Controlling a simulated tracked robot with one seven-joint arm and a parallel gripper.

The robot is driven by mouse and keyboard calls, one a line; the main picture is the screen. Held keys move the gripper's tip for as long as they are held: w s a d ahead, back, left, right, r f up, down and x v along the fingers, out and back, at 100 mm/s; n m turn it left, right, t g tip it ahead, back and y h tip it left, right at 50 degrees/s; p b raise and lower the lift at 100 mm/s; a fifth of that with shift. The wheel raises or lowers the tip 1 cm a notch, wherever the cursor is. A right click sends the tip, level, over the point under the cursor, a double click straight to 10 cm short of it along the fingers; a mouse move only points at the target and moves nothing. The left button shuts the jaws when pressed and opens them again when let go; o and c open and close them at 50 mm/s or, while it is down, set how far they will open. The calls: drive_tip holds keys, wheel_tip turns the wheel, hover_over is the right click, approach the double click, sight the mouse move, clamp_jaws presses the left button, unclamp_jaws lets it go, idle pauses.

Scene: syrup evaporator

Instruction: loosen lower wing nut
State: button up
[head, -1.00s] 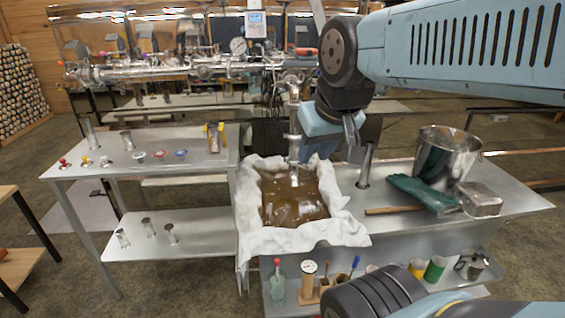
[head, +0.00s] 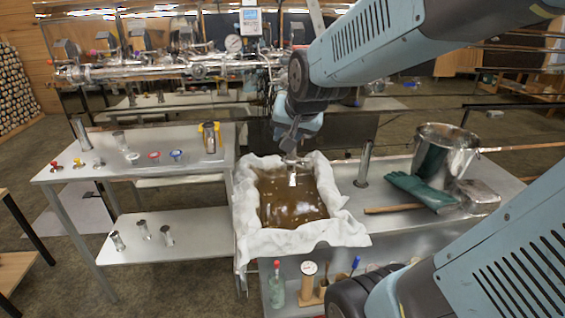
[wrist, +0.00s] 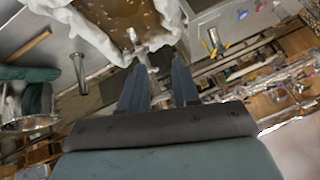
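My gripper (head: 290,146) is at the steel drain pipe above the syrup pan. In the wrist view my gripper (wrist: 158,78) is open, with a clear gap between its two dark fingers. The steel drain pipe (wrist: 142,58) shows between and beyond the fingers. I cannot tell whether a finger touches it. The lower wing nut cannot be made out in either view; it is too small or hidden by my gripper. The pipe's lower end (head: 292,172) hangs over the brown syrup.
A cloth-lined pan (head: 285,240) of syrup stands below my gripper. A side table (head: 135,170) with small parts is at left. Evaporator piping (head: 180,70) runs behind.

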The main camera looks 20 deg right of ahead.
drive_tip(key=w+d+f+m+t, duration=0.15)
drive_tip(key=w+f+m, duration=0.45)
drive_tip(key=w, duration=0.6)
drive_tip(key=m+t+h, duration=0.7)
drive_tip(key=m+h, duration=0.1)
drive_tip(key=m, duration=1)
approach(302, 163)
drive_tip(key=x, duration=0.6)
drive_tip(key=shift+w+a+f+g+h, duration=0.2)
drive_tip(key=shift+w+g+h, duration=0.15)
drive_tip(key=shift+w, duration=0.1)
clamp_jaws()
